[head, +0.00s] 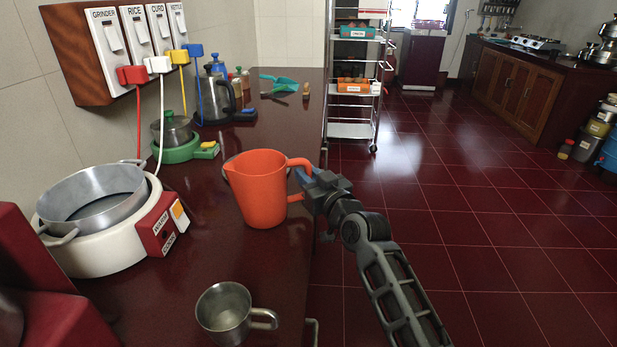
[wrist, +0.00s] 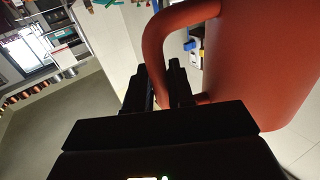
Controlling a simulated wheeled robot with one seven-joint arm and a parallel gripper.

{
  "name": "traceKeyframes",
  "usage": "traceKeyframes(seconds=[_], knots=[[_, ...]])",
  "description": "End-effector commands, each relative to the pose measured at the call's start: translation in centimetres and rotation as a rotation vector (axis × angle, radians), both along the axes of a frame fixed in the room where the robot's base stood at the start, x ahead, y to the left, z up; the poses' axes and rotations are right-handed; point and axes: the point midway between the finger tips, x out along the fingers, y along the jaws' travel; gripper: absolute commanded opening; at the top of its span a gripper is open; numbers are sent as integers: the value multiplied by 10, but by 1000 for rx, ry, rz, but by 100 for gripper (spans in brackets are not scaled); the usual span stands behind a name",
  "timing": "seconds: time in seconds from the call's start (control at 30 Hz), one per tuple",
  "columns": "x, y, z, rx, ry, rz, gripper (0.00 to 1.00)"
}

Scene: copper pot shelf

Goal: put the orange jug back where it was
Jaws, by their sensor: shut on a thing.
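The orange jug (head: 262,190) is upright over the dark red counter (head: 190,255), near its right edge. I cannot tell whether its base touches the counter. My gripper (head: 309,190) comes from the right and is shut on the jug's handle. In the wrist view the jug (wrist: 265,65) fills the right side, and its handle runs down between the fingers of my gripper (wrist: 165,92). The fingers hide part of the handle.
A green grinder base (head: 185,150), a kettle (head: 212,95) and a green scoop (head: 278,83) are behind. A wire rack (head: 352,90) stands past the counter.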

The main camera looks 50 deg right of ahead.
Motion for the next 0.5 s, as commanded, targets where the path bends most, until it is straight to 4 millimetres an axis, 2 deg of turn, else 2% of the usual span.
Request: traceKeyframes(seconds=[0.4, 0.43, 0.5], knots=[[0, 0, -4, -1, -4, -1, 0], [0, 0, -5, 0, -1, -1, 25], [0, 0, -4, 0, -1, -1, 31]])
